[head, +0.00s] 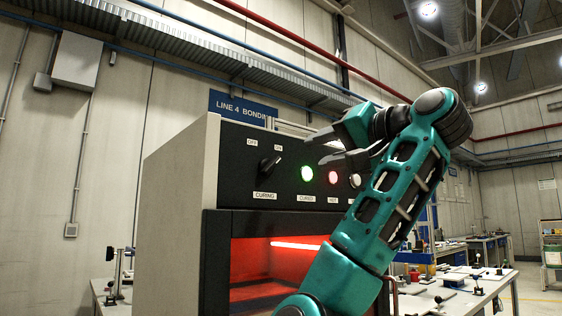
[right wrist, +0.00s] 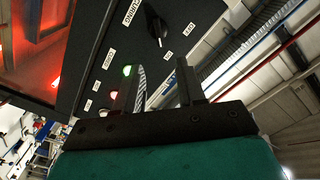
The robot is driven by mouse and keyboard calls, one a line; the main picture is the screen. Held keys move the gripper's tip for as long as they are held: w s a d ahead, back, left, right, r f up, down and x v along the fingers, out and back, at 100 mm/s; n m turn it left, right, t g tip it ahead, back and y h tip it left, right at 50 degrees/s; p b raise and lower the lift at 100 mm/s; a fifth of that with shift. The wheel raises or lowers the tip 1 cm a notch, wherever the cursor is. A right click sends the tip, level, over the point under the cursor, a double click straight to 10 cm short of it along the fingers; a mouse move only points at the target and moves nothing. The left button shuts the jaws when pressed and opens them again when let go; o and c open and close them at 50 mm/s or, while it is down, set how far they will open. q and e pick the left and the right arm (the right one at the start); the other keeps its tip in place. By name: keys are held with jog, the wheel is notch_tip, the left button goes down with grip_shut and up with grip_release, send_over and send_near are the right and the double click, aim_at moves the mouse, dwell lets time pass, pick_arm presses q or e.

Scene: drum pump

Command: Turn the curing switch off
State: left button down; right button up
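The curing switch (head: 270,165) is a black rotary knob on the dark panel, above the label CURING and below the marks OFF and ON. Its handle tilts up to the right, toward ON. It also shows in the right wrist view (right wrist: 155,22), beyond the fingers. My right gripper (head: 318,150) is to the right of the switch in the head view, in front of the panel's lamps and apart from the knob. In the right wrist view its two fingers (right wrist: 157,78) stand apart with nothing between them. My left gripper is not in view.
A green lamp (head: 307,173) marked CURED and a red lamp (head: 333,177) marked HOT are lit on the panel. Below is the oven opening (head: 262,262), glowing red. A workbench (head: 465,290) with several items stands at right. The space before the switch looks clear.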

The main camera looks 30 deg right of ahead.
aim_at(276, 163)
jog(key=w, duration=0.3)
jog(key=w+p, duration=0.1)
jog(key=w, duration=0.3)
jog(key=w+a+p, duration=0.1)
jog(key=w, duration=0.3)
jog(key=shift+w, duration=0.7)
grip_shut()
